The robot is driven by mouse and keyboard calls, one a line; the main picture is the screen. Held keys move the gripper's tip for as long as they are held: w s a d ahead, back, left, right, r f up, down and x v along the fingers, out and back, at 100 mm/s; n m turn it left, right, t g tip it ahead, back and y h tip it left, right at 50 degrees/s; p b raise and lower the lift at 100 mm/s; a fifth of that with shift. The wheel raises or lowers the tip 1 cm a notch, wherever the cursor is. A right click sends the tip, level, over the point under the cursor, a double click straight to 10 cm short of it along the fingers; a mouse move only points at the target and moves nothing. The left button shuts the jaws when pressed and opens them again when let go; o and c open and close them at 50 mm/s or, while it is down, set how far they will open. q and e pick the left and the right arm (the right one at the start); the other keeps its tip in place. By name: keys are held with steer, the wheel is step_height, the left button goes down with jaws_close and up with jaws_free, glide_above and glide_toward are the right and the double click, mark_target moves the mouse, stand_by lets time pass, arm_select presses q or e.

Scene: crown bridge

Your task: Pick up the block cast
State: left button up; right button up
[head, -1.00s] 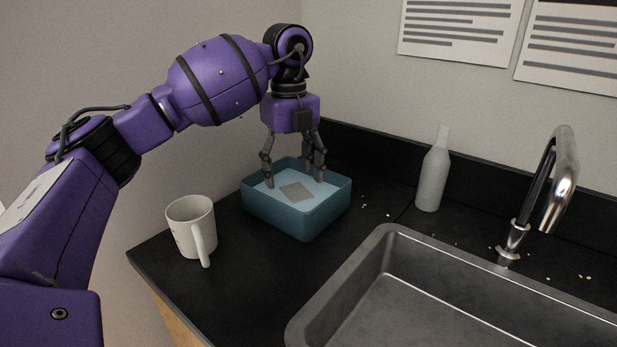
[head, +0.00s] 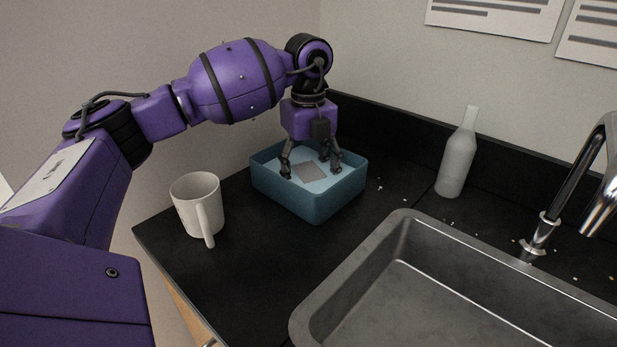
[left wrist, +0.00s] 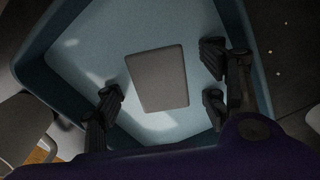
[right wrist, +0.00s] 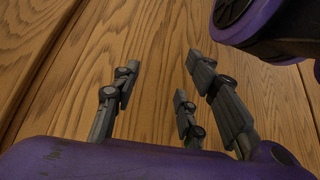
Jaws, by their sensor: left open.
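The block cast (head: 313,171) is a flat grey slab lying inside a blue box (head: 305,203) on the dark counter. In the left wrist view the block cast (left wrist: 157,80) lies on the pale floor of the box. My left gripper (head: 312,172) points down into the box with its fingers spread. In its wrist view the fingers (left wrist: 162,92) stand on either side of the slab, with visible gaps. My right gripper (right wrist: 160,90) is open and empty, above a wood-grain surface.
A white mug (head: 196,207) stands left of the box near the counter edge. A grey bottle (head: 457,160) stands to the right, by the back ledge. A sink (head: 400,290) and a metal faucet (head: 575,190) take up the right. Small pale bits lie scattered on the counter.

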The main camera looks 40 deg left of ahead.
arm_select(q)
steer(key=c, duration=1.4)
steer(key=shift+c, duration=0.2)
steer(key=shift+r, duration=0.2)
